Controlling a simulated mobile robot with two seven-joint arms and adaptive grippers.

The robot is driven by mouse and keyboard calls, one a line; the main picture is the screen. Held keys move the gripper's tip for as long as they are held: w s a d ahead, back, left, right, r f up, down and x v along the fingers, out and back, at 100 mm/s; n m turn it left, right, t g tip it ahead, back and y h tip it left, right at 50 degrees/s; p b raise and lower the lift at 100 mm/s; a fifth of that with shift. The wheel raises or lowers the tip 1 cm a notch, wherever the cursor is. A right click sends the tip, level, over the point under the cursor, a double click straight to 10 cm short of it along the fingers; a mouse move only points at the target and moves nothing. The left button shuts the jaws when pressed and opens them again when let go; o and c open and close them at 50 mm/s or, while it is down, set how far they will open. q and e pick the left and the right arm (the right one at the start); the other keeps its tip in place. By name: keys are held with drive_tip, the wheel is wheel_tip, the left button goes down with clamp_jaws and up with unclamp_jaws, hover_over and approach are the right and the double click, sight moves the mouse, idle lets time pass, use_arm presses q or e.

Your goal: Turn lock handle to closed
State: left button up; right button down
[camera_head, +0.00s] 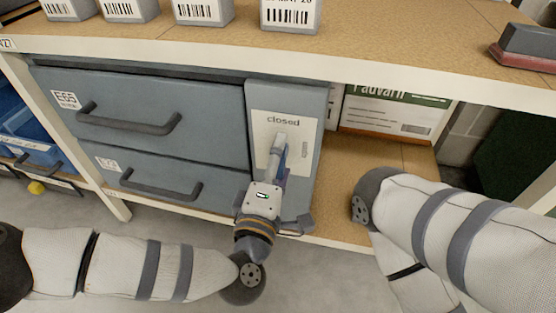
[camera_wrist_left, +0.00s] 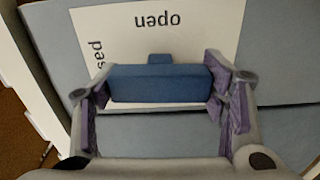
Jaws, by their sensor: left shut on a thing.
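The lock handle (camera_wrist_left: 160,83) is a blue bar between the fingers of my left gripper (camera_wrist_left: 163,92) in the left wrist view. In the head view a strip of the handle (camera_head: 283,162) shows beside my left gripper (camera_head: 278,157), which is shut on it and covers most of it. The white lock plate (camera_head: 260,126) sits on a grey cabinet front. It reads "closed" along its top in the head view, with sideways lettering at its right. In the wrist view the plate (camera_wrist_left: 215,40) shows "open" upside down and part of "closed". My right gripper is out of view.
Two grey drawers with dark handles, the upper one (camera_head: 200,95) and the lower one (camera_head: 190,165), are left of the plate. A carton (camera_head: 385,112) stands in the open shelf bay to the right. Blue bins (camera_head: 25,140) are at far left. A shelf board (camera_head: 390,45) overhangs above.

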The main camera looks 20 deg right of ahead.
use_arm(q)
drive_tip(key=shift+n, duration=0.4)
drive_tip(key=o, duration=1.2)
drive_tip(key=shift+c, duration=0.2)
drive_tip(key=shift+s, duration=0.1)
drive_tip(key=v, duration=1.2)
